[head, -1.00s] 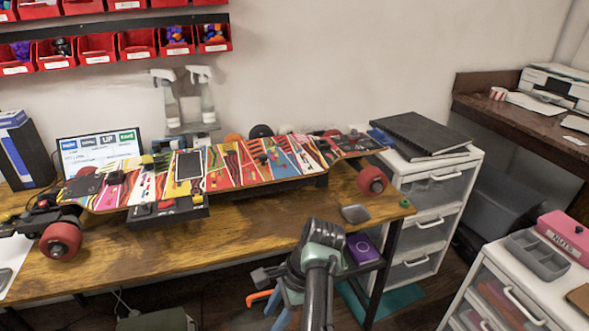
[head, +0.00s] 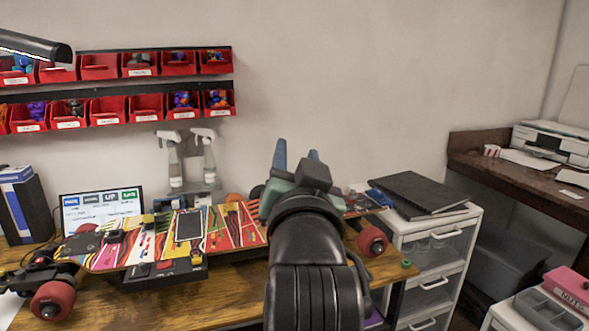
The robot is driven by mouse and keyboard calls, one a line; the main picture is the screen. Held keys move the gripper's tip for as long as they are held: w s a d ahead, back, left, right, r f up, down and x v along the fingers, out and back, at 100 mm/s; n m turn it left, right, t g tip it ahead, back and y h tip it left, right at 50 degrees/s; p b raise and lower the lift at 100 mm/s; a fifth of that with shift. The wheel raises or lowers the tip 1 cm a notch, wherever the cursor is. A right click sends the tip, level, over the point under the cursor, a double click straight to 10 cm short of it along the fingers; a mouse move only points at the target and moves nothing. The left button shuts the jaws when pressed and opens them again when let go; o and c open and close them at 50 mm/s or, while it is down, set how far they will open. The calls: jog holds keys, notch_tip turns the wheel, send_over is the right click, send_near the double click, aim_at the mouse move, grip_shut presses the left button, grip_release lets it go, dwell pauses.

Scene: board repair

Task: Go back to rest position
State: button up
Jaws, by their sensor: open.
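My gripper (head: 296,158) is raised in the middle of the head view, with its two blue fingers pointing up and apart. It is open and nothing shows between the fingers. My dark arm stands in front of the skateboard (head: 110,256) and hides part of its right side. The skateboard has a colourful striped deck and red wheels, and rests above the wooden workbench (head: 215,300).
Red bins (head: 145,107) hang on the wall at the upper left. A dark lamp (head: 35,46) juts in at the top left. Spray bottles (head: 172,160) stand behind the board. A white drawer unit (head: 430,262) stands at the right. The wall space around my gripper is clear.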

jog(key=s+r+n+t, duration=0.4)
jog(key=s+r+t, duration=0.3)
jog(key=s+r, duration=0.95)
notch_tip(320, 180, up, 15)
jog(key=s+p, duration=0.2)
jog(key=p, duration=1.4)
jog(key=shift+s+a+r+t+h, duration=0.15)
jog(key=shift+s+a+t+h, duration=0.15)
jog(key=shift+t, duration=0.1)
jog(key=shift+s, duration=0.1)
